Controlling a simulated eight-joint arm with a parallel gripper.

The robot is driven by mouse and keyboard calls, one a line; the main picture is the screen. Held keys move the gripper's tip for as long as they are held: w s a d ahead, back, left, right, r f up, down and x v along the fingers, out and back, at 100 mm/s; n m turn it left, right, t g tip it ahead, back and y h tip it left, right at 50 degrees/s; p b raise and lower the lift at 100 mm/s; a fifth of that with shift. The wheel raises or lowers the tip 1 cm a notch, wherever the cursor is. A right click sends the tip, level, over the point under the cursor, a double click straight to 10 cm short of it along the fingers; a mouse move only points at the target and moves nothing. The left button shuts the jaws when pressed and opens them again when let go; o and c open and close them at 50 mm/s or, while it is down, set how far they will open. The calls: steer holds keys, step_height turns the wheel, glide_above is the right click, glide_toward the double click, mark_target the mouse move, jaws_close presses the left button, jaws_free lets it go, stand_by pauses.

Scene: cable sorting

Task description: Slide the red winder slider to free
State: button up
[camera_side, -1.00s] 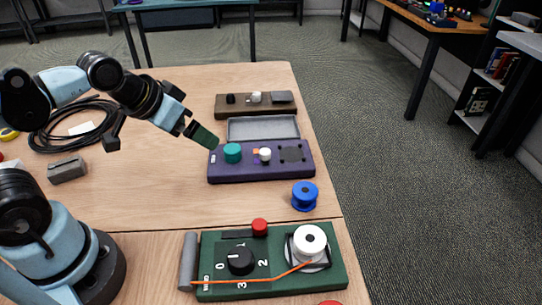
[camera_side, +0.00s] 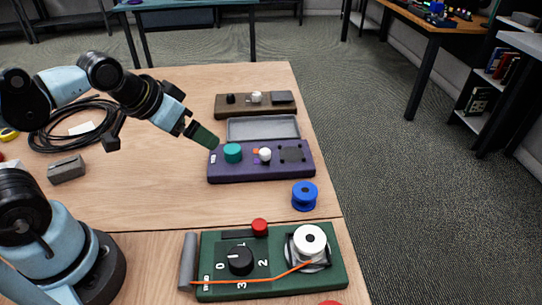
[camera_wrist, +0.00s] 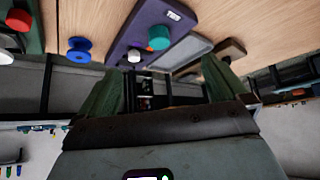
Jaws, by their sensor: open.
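The red slider knob (camera_side: 260,227) stands at the right end of a dark slot on the back edge of the green winder box (camera_side: 335,255) in the side view. It also shows at the top left corner of the wrist view (camera_wrist: 18,19). The box carries a black dial (camera_side: 240,260) with numbers around it, a white spool (camera_side: 310,240) and an orange cable (camera_side: 262,278). My gripper (camera_side: 212,144) is up and behind the winder, near the purple box, apart from the knob. Its two green fingers are spread and empty in the wrist view (camera_wrist: 158,66).
A blue spool (camera_side: 305,197) stands between the winder and the purple box (camera_side: 235,172), which has teal and white knobs. A brown box (camera_side: 228,106) and grey tray (camera_side: 264,129) lie behind. A grey block (camera_side: 67,168) and black cable coil (camera_side: 45,140) are at left.

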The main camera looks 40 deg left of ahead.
steer(key=shift+c, duration=0.3)
steer(key=shift+d, duration=0.3)
steer(key=shift+c, duration=1.3)
steer(key=d+m+h, duration=0.1)
steer(key=d+m, duration=0.1)
steer(key=s+d+m+g, duration=0.1)
steer(key=d+m, duration=0.1)
steer(key=d, duration=0.1)
steer(key=d+m+g+h, duration=0.1)
steer(key=d+m, duration=0.1)
steer(key=d, duration=0.1)
steer(key=shift+s+r+m+h, duration=0.3)
steer(key=c, duration=0.5)
steer(key=m+g+h, duration=0.1)
steer(key=m+g, duration=0.2)
steer(key=m, duration=0.2)
glide_toward(259, 223)
steer(key=shift+x, duration=4.35)
steer(key=shift+c, duration=0.2)
jaws_close()
